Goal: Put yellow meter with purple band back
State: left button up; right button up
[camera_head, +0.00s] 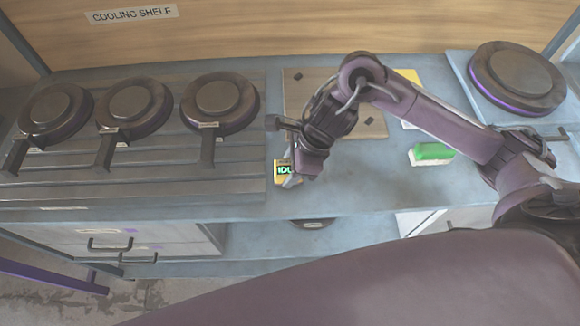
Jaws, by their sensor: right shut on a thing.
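The yellow meter (281,169) is at the middle of the bench, near its front edge. It has a small dark screen with green text that looks like "IDL". My right gripper (292,178) is shut on it from the right and hides part of it. The purple band cannot be made out at this size. I cannot tell whether the meter touches the bench top (350,195) or is just above it. My left gripper is not in view.
Several dark round plates with handles, one of them here (219,103), lie on the slatted rack (60,187) at left. A purple-rimmed round plate (517,78) sits at back right. A brown board (300,92) lies behind my right arm. A green-topped block (432,153) stands right of the gripper.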

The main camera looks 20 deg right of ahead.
jog(key=o, duration=1.1)
jog(key=shift+o, duration=0.2)
jog(key=shift+r, duration=0.15)
jog(key=p+v, duration=0.1)
jog(key=v, duration=1)
jog(key=shift+d+r, duration=0.25)
jog(key=shift+r, duration=0.1)
jog(key=shift+s, duration=0.1)
